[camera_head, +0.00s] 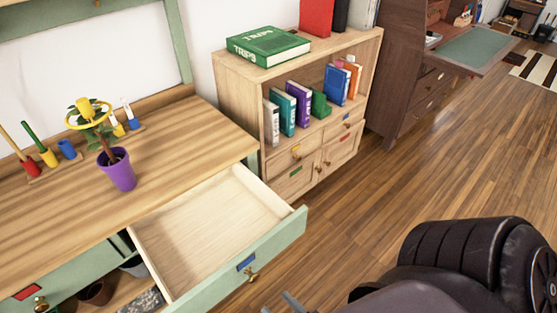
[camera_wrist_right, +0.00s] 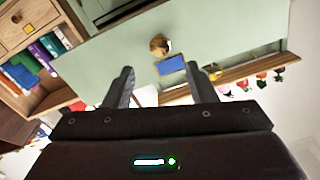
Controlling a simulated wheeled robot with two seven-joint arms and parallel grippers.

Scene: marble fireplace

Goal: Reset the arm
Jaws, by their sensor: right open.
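My right arm (camera_head: 465,265) comes in from the lower right in the head view. My right gripper (camera_wrist_right: 162,88) is open and empty, with its two fingers apart in the wrist view. Its fingertips barely show at the bottom edge of the head view (camera_head: 280,302). The green drawer front (camera_head: 215,282) with a blue label (camera_head: 246,261) and a brass knob (camera_head: 251,277) is in front of it. In the wrist view the knob (camera_wrist_right: 160,44) is beyond the fingertips, not between them. My left gripper is not in view.
The drawer (camera_head: 205,225) is pulled out and empty. A purple pot (camera_head: 118,172) with a plant stands on the wooden desk (camera_head: 60,220). A low bookshelf (camera_head: 240,90) with several books stands behind. The wooden floor (camera_head: 400,180) to the right is clear.

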